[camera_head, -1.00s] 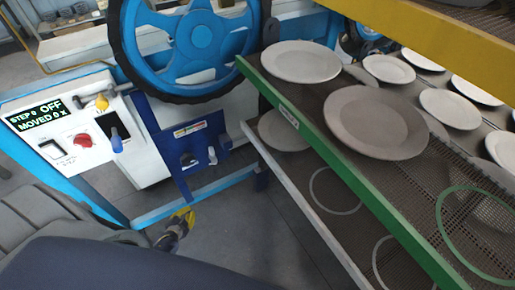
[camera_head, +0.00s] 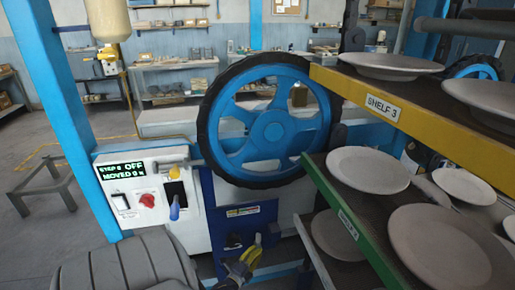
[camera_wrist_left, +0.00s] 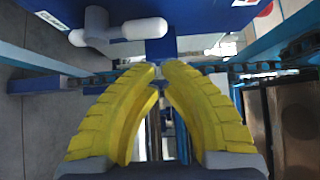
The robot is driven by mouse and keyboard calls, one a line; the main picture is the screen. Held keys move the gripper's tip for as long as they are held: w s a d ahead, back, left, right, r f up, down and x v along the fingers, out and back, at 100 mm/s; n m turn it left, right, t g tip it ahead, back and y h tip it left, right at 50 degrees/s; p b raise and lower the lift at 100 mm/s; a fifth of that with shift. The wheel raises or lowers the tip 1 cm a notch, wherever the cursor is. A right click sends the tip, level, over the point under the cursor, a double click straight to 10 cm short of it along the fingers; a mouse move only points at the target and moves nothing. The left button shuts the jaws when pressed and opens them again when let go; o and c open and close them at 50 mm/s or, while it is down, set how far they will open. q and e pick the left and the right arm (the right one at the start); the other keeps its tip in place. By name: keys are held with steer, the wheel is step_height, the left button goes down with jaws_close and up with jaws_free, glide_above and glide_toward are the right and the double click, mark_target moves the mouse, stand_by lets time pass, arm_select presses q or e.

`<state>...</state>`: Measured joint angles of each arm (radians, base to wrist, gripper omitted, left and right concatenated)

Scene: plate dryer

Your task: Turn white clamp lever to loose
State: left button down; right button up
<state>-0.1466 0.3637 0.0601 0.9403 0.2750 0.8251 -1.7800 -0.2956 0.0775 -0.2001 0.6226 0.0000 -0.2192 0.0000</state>
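The white clamp lever (camera_wrist_left: 146,28) shows in the left wrist view, at the upper left, on a grey hub against a blue panel. Its handle points right, about level. In the head view the blue panel (camera_head: 240,213) is below the big wheel, and I cannot clearly make out the lever there. My left gripper (camera_head: 257,240) has yellow fingers and is in front of this panel's lower part. In the left wrist view its fingertips (camera_wrist_left: 159,66) are nearly together, with nothing between them, just below and apart from the lever. My right gripper is not in view.
The blue wheel (camera_head: 272,132) stands above the panel. A white control box (camera_head: 150,200) with a display, red knob and blue-handled lever is at left. The plate rack's green-edged shelf (camera_head: 352,215) and yellow-edged shelf (camera_head: 420,122) close off the right side.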

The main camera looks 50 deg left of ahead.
mark_target(270, 234)
arm_select(q)
steer(key=shift+x, duration=3.8)
steer(key=shift+s, duration=0.15)
